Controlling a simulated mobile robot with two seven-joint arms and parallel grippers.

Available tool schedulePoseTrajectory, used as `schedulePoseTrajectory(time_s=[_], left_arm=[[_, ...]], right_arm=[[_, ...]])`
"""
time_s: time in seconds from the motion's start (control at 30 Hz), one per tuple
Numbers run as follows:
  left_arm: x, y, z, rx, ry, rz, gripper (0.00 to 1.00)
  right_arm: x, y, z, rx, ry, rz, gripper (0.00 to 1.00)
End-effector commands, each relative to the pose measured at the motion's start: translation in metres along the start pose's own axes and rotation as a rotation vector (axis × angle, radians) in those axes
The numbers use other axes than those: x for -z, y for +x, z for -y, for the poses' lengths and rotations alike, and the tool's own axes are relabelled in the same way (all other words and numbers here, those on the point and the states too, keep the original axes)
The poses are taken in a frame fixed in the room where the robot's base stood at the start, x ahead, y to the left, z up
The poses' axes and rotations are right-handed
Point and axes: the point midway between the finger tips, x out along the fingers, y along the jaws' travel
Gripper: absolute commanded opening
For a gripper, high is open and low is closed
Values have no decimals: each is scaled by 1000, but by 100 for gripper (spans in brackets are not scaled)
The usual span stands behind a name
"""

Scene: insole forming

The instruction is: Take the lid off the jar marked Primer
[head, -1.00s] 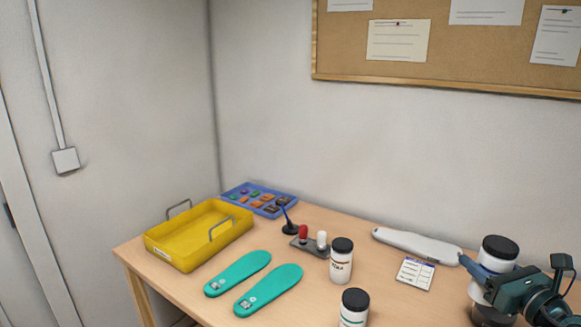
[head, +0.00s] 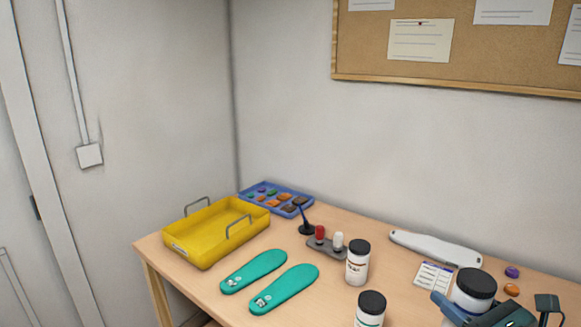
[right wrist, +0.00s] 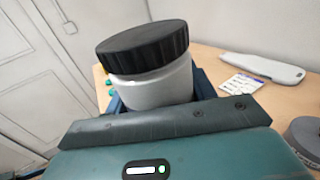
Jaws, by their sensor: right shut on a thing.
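A large white jar with a black lid (head: 473,283) is held by my right gripper (head: 470,309) near the right front of the table. In the right wrist view the jar's white body (right wrist: 155,86) stands between the fingers, slightly tilted, with its ribbed black lid (right wrist: 143,47) on. No label shows on the side I see. Two smaller white jars with black lids stand on the table: one with a red-marked label (head: 357,264) and one with a green stripe (head: 370,310), cut by the frame's bottom. I cannot read their labels. My left gripper is not in view.
A yellow tray (head: 203,252), a blue tray (head: 304,210) of small pieces, two teal insoles (head: 284,290) and a small grey stand (head: 327,249) lie to the left. A white long tool (head: 435,248), a card (head: 433,277), and purple (head: 512,272) and orange (head: 511,290) pieces lie right.

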Motion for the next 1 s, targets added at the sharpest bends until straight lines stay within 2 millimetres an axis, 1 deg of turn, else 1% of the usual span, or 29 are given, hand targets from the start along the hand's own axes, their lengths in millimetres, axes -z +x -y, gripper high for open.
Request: schedulePoseTrajectory(time_s=[0.03,0.13,0.2,0.3,0.47,0.57,0.7,0.9,1.0], left_arm=[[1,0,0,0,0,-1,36],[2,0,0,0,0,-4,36],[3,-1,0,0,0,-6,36],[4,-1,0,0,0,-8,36],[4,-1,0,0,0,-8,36],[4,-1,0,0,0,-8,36],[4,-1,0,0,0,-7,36],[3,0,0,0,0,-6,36],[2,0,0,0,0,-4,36]], right_arm=[[7,-4,-16,-9,13,1,8],[24,-16,-51,-13,20,1,8],[34,-24,-68,-11,17,1,8],[45,-33,-86,-13,11,2,8],[59,-46,-106,-21,8,2,8],[58,-43,-114,38,3,6,8],[55,-37,-126,164,11,8,8],[51,-30,-137,287,7,5,8],[49,-28,-139,321,3,5,8]])
